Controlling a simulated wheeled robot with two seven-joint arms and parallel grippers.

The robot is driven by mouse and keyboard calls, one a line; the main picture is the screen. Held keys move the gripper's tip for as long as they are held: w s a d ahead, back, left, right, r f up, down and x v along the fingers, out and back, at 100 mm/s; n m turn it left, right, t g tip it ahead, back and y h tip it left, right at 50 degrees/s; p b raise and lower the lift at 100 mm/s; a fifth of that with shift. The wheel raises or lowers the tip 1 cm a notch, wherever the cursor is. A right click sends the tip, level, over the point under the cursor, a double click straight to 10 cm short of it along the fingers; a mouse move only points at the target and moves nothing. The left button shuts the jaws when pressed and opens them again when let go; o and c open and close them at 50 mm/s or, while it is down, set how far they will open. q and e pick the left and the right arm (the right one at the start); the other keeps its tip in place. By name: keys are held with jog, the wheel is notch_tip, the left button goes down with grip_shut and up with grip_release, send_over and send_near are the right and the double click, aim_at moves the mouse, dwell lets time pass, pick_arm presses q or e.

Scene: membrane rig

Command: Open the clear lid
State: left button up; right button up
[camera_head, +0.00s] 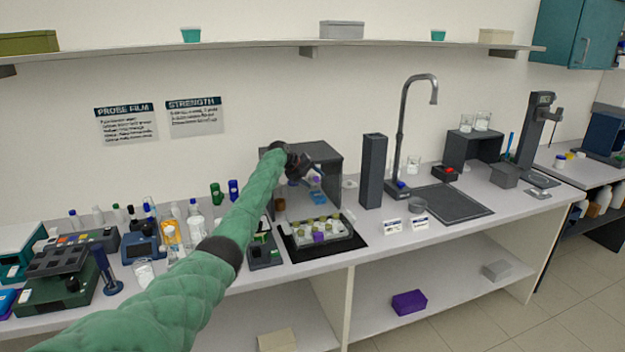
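A shallow clear-walled tray (346,236) sits on a black mat on the bench and holds several small yellow-topped pieces and a purple one. I cannot make out a separate clear lid or tell whether one covers the tray. Behind the tray stands a dark open-fronted box (328,160). My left arm reaches in from the lower left, and my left gripper (314,177) is in front of the box's opening, above and behind the tray, apart from it. Its fingers are small and partly lost against the dark box, so their opening is unclear. My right gripper is out of view.
Bottles and instruments crowd the bench left of my arm. A dark upright column (373,172), a tall tap (405,130) and a sink (455,201) stand to the right. A shelf (270,46) runs above.

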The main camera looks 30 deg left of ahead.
pick_arm(q)
jog(key=shift+s+a+r+b, duration=0.3)
jog(key=shift+s+b, duration=0.05)
jog(key=shift+s, duration=0.05)
jog(key=b+v, duration=0.2)
jog(key=v, duration=0.4)
jog(key=shift+s+r+b, duration=0.15)
jog(key=shift+r+b, duration=0.05)
jog(key=shift+b, duration=0.1)
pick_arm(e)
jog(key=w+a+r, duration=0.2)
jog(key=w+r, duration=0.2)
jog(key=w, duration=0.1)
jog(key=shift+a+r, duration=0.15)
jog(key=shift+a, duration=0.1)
